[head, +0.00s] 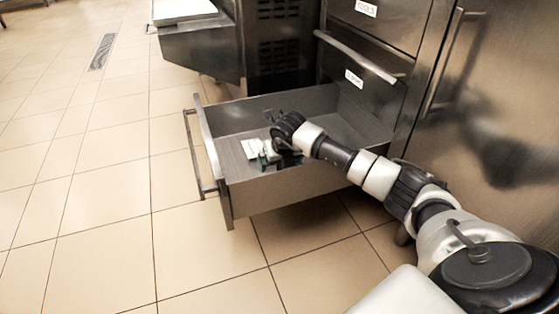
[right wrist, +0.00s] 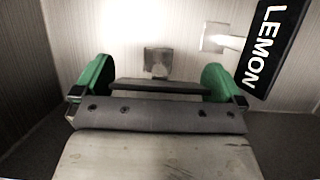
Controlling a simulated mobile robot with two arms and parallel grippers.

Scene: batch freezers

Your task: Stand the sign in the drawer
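A black sign (right wrist: 272,45) with white letters reading LEMON shows at the right edge of the right wrist view, with a pale stem and a square base (right wrist: 215,38) to its left. Its face is turned to the camera, and it appears to lie on the drawer floor. My right gripper (right wrist: 158,80) has its green fingers wide apart, with the sign outside them on the right. In the head view this gripper (head: 273,156) is down inside the open drawer (head: 262,198), beside a white patch (head: 252,148) I cannot identify. My left gripper is not in view.
A small grey square (right wrist: 158,62) shows between the fingers; I cannot tell what it is. The drawer front with its handle (head: 193,155) and side walls surround the gripper. Another pulled-out unit (head: 200,50) stands behind. The tiled floor at left is clear.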

